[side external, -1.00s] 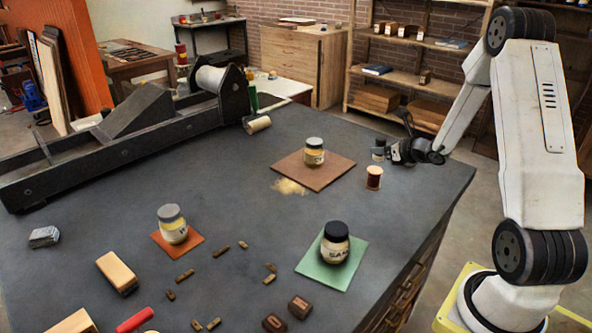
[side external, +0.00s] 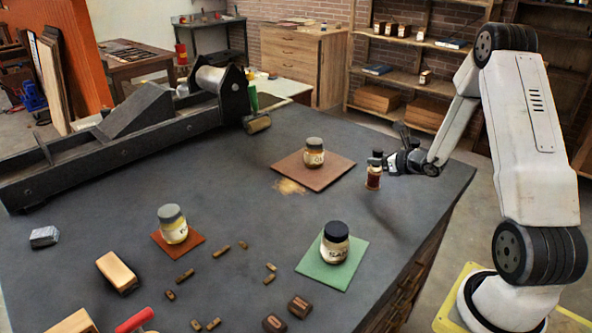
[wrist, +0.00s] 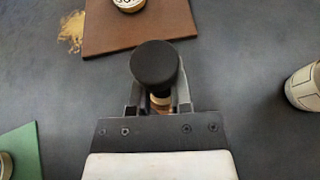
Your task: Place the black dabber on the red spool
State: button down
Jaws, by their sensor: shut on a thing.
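The black dabber (wrist: 155,65) has a round dark head and is held between the jaws of my gripper (wrist: 158,108). In the side view, the dabber (side external: 376,158) is directly over the red spool (side external: 373,179), which stands upright near the right corner of the brown mat. The dabber's lower end is at the spool's top; I cannot tell whether they touch. My gripper (side external: 390,164) reaches in from the right at that height. In the wrist view, the dabber's head and the jaws hide most of what is below.
The brown mat (side external: 290,170) with a jar (side external: 314,153) lies just left of the spool. A green mat (side external: 308,263) with a black-lidded jar (side external: 335,242) is nearer the front. A pale cylinder (wrist: 303,88) is at the wrist view's right edge. Bare bench surrounds the spool's front.

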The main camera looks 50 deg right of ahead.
jog(key=c, duration=0.5)
grip_release()
jog(key=shift+c, duration=0.2)
jog(key=shift+r, duration=0.2)
jog(key=v, duration=0.7)
jog(key=shift+s, duration=0.25)
